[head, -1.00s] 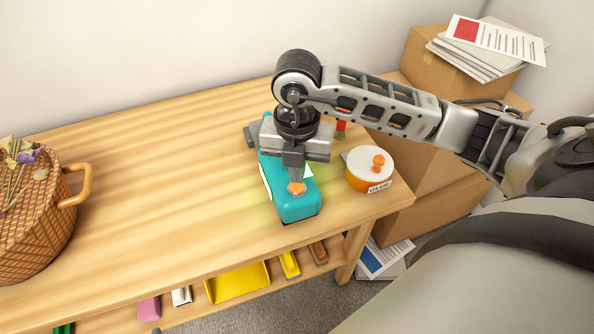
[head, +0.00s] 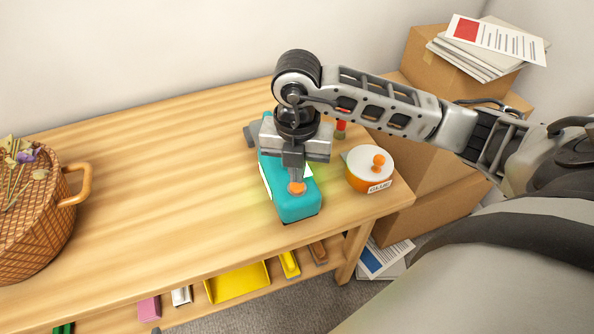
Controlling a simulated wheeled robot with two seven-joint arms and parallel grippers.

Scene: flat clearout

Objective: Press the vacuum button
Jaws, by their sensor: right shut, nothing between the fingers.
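The teal handheld vacuum (head: 297,207) lies on the wooden table near its right end. Its orange button (head: 297,188) shows on top, near the front end of the body. My right gripper (head: 296,180) points down over the vacuum, shut and empty, with its fingertips at the button. They look in contact with it, but I cannot tell whether the button is pushed in. The gripper and wrist hide the middle of the vacuum. My left gripper is not in view.
A wicker basket (head: 30,230) with dried flowers stands at the left. A white-lidded orange jar (head: 370,168) stands close right of the vacuum. Cardboard boxes (head: 425,65) with papers are beyond the table's right end. The table's middle (head: 170,190) is clear.

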